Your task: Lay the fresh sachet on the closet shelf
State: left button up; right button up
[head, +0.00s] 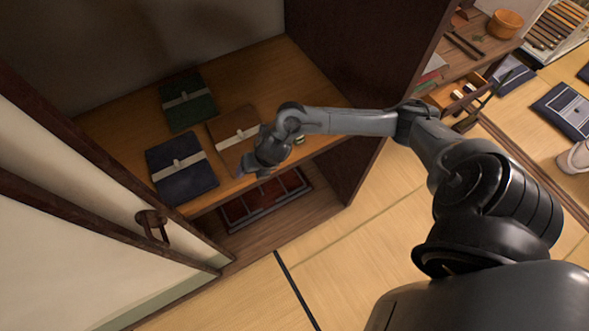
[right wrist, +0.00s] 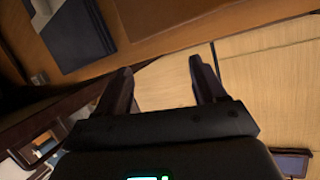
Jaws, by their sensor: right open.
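The closet shelf (head: 95,125) is a wooden board inside the open closet, on the left of the head view. My right gripper (head: 256,170) is at the shelf's front edge, beside the brown folded bundle. In the right wrist view its two fingers (right wrist: 163,80) are apart, with nothing between them. A small pale item (head: 299,139) lies on the shelf just right of my wrist, partly hidden by the arm. It is too small to tell whether it is the fresh sachet. My left gripper is not in view.
Green (head: 187,101), brown (head: 234,138) and dark blue (head: 181,167) banded bundles lie on the shelf. A red patterned item (head: 262,198) lies in the compartment below. A sliding door (head: 85,235) with a dark pull stands at left. Tatami floor (head: 340,260) is clear in front.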

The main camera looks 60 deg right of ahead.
jog(key=s+a+r+m+t, duration=0.1)
jog(key=s+a+m, duration=0.2)
jog(key=a+m, duration=0.3)
jog(key=s+a+r+m+t, duration=0.1)
jog(key=s+a+m, duration=0.2)
jog(key=a+m, duration=0.3)
jog(key=s+d+r+m+g, duration=0.1)
jog(key=s+m, duration=0.5)
jog(key=s, duration=0.1)
jog(key=s+d+m+g+h, duration=0.1)
jog(key=s+d+m+g, duration=0.1)
jog(key=s+m, duration=0.4)
jog(key=shift+s+d+r+m, duration=0.3)
jog(key=shift+s+r+m, duration=0.1)
jog(key=shift+m, duration=0.4)
